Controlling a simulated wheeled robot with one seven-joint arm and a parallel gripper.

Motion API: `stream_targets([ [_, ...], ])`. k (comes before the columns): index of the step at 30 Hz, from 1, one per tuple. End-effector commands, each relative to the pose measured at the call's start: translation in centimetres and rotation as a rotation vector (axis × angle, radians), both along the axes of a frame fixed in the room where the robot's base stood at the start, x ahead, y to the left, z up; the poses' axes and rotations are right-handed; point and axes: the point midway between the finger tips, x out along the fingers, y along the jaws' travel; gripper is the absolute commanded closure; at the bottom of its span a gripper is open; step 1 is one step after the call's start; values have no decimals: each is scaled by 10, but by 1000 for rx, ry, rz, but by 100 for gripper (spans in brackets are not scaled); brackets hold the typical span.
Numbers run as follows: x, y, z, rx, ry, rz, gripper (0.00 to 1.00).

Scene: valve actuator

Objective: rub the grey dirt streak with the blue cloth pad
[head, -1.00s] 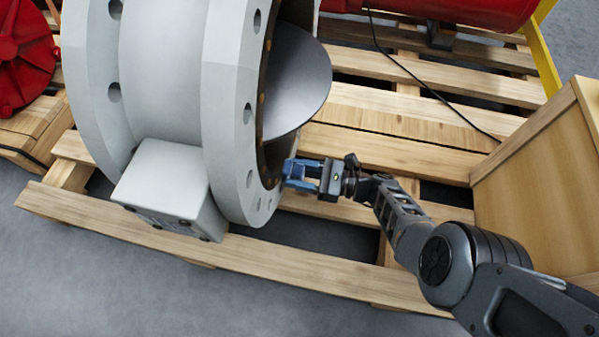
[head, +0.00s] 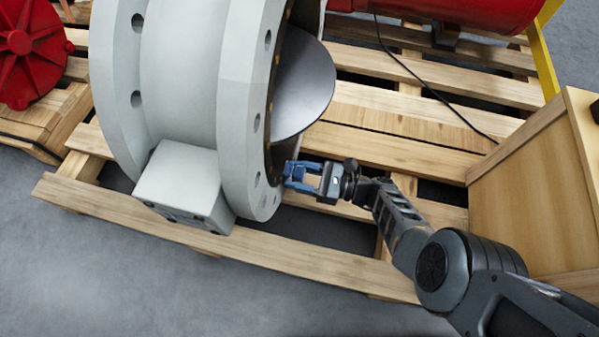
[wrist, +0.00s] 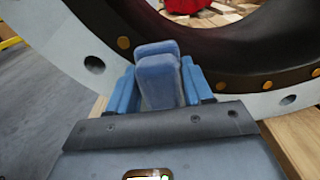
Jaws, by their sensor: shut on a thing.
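The blue cloth pad (wrist: 160,78) is held between the blue fingers of my gripper in the wrist view. In the head view my gripper (head: 298,174) is shut on the pad, beside the lower face of the grey valve flange (head: 245,130). The pad is at or very close to the flange face; I cannot tell whether it touches. The flange ring with its bolt holes also shows in the wrist view (wrist: 60,45), behind the pad. I cannot make out the grey dirt streak in either view.
The valve's grey disc (head: 305,85) stands out of the bore above my gripper. A grey box (head: 180,185) is on the valve's front side. The wooden pallet (head: 290,258) lies below. A wooden crate (head: 525,190) stands at right, and a black cable (head: 425,85) crosses the pallet.

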Motion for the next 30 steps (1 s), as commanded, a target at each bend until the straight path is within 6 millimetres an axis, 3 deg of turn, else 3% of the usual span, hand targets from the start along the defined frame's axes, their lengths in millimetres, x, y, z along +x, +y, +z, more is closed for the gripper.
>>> stream_targets([
  [18,-12,-51,0,0,0,1,78],
  [30,-14,-57,0,0,1,2,78],
])
